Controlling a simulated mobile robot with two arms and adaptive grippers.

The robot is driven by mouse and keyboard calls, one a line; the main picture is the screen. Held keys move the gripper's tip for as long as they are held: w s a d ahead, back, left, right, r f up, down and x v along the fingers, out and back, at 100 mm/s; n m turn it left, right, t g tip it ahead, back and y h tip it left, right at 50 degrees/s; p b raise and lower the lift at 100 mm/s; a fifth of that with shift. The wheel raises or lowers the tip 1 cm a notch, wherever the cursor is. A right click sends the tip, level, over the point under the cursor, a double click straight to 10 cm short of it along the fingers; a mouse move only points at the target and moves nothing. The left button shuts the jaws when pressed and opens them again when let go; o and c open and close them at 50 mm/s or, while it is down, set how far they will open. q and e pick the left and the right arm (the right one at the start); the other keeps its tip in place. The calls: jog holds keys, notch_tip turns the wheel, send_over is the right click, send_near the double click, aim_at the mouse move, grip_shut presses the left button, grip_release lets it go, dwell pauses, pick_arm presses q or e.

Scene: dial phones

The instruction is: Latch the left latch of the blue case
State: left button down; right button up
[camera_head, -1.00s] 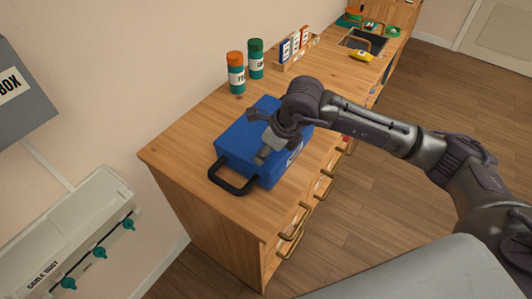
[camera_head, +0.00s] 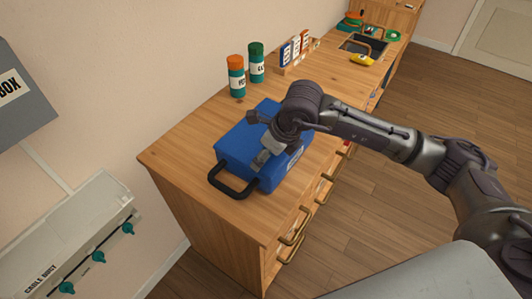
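The blue case (camera_head: 238,148) lies on the wooden counter, with its dark handle (camera_head: 232,187) toward the near left end. My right arm reaches in from the right. My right gripper (camera_head: 264,154) is over the handle-side part of the case, pointing down at its near top edge. It looks close to or touching the case, but I cannot tell which. The gripper and wrist cover part of the lid and front side, and the latches cannot be made out clearly. Whether the fingers are open or shut is unclear. My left gripper is not in view.
Two bottles, one orange-capped (camera_head: 236,78) and one green-capped (camera_head: 256,62), stand behind the case by the wall. A rack of small boxes (camera_head: 298,52) is farther along. Drawers with handles (camera_head: 296,228) line the counter front. The counter's near left end is clear.

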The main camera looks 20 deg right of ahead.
jog(key=v, duration=1.2)
